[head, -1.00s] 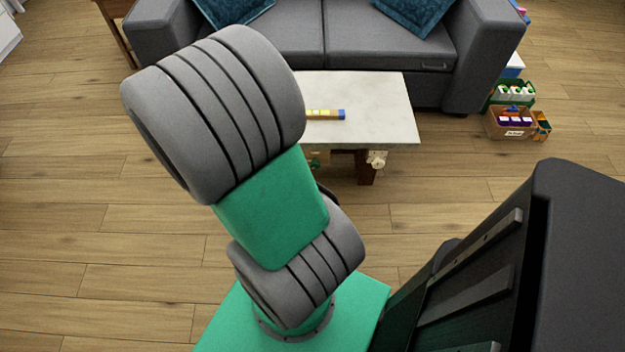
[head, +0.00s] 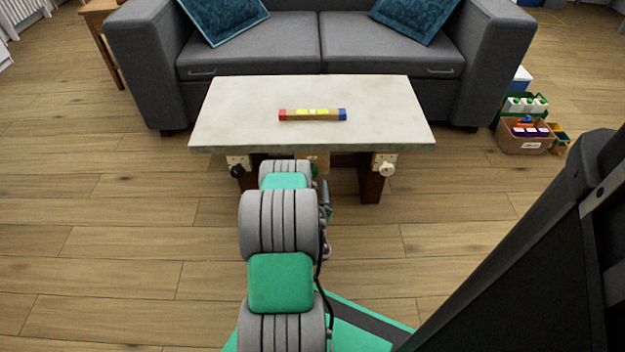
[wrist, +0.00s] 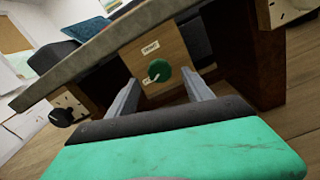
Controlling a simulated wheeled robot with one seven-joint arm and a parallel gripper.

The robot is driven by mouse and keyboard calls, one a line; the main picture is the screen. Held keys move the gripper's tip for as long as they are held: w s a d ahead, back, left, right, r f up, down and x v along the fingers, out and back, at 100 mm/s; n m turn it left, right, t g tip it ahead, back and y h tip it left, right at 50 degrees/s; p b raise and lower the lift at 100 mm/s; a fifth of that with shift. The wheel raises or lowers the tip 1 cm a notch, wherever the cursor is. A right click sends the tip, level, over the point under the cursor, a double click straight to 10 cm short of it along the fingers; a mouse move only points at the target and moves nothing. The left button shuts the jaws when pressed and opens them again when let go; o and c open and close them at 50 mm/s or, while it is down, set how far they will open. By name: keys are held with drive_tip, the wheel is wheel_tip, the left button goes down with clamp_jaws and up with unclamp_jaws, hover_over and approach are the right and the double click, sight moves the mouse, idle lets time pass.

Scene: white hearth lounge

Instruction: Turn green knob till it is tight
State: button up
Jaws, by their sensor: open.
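The green knob (wrist: 160,71) is round and sits on a wooden panel (wrist: 176,48) under the tabletop, with a small label above it and a white mark at its lower left. In the wrist view my gripper (wrist: 161,80) is open, its two fingers apart on either side of the knob's line and pointing at the panel. The knob appears a little beyond the fingertips, and I see no contact. In the head view my arm hides my gripper and most of the knob.
The low table (head: 225,120) carries a striped bar (head: 312,114). A black knob (head: 237,171) is on its left front and a cream knob (head: 387,170) on its right. A grey sofa (head: 400,60) stands behind. Bins (head: 525,135) sit at the right; the front floor is clear.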

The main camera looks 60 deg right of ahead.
sight(313, 175)
drive_tip(key=shift+x, duration=2.05)
clamp_jaws()
